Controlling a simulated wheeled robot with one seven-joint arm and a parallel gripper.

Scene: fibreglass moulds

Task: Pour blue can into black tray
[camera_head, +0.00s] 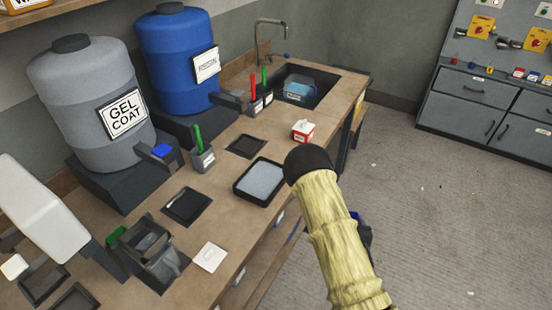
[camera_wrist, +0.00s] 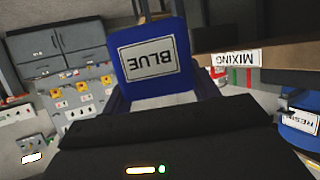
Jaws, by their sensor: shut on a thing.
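A blue can (camera_wrist: 155,84) with a white label reading BLUE fills the upper middle of the wrist view; the label appears upside down there. My gripper (camera_wrist: 160,97) is shut on the can, its dark fingers at either side. In the head view my sleeved arm hides most of the gripper; a bit of blue and a dark part of the gripper (camera_head: 365,238) show right of the sleeve, over the floor off the bench's front. A black tray (camera_head: 240,194) with a pale grey-blue surface inside lies on the bench, left of my arm. The can's contents are hidden.
The wooden bench (camera_head: 228,228) also holds darker trays (camera_head: 187,206) and (camera_head: 246,146), a pen cup (camera_head: 202,160), a red-and-white box (camera_head: 303,131), a GEL COAT drum (camera_head: 90,85) and a blue drum (camera_head: 178,50). The floor to the right is clear.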

